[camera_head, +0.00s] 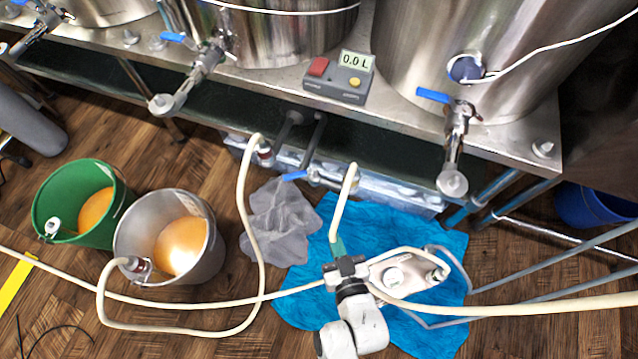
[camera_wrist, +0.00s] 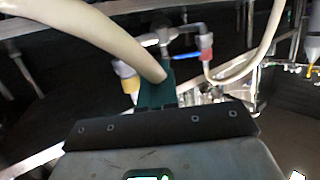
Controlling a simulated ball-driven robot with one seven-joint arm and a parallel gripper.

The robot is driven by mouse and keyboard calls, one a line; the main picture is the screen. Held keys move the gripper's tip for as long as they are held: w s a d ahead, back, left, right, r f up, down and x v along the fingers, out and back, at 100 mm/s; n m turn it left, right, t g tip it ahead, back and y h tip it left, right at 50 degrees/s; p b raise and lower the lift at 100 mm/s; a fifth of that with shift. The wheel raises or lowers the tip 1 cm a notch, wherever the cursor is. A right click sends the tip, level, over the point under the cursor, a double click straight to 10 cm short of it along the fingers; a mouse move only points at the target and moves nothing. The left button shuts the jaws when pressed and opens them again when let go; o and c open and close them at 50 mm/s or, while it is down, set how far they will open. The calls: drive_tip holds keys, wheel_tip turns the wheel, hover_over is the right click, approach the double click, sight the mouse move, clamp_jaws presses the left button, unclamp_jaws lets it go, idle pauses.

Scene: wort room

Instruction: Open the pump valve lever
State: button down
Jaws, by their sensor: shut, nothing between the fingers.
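The small blue valve lever (camera_head: 294,176) sits on a metal valve and pipe (camera_head: 325,178) under the front of the steel bench. In the wrist view the blue lever (camera_wrist: 184,29) shows beyond my fingers, beside a red-collared hose fitting (camera_wrist: 206,42). My gripper (camera_head: 337,246) is shut and empty, with green fingers pointing towards the valve. It is over the blue cloth, nearer the camera than the lever and apart from it. In the wrist view my shut fingers (camera_wrist: 156,88) overlap a cream hose (camera_wrist: 110,35); I cannot tell whether they touch.
A metal unit with a white cap (camera_head: 393,280) stands on the blue cloth (camera_head: 300,285). Hoses cross the floor. A grey cloth (camera_head: 275,220), a steel bucket (camera_head: 209,262) and a green bucket (camera_head: 108,234) are left. The bench (camera_head: 250,90) holds steel vessels, blue-handled taps and a volume display (camera_head: 342,75).

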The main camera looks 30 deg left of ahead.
drive_tip(key=s+a+r+t+y, duration=0.1)
drive_tip(key=s+a+r+y, duration=0.1)
drive_tip(key=s+a+y, duration=0.15)
drive_tip(key=b, duration=0.5)
approach(292, 179)
drive_tip(key=x, duration=0.7)
drive_tip(key=shift+n+h, duration=0.35)
drive_tip(key=shift+n, duration=0.05)
drive_tip(key=shift+s+a+m+t+h+p, duration=0.1)
drive_tip(key=shift+a+m+t+h+p, duration=0.2)
drive_tip(key=shift+p, duration=0.7)
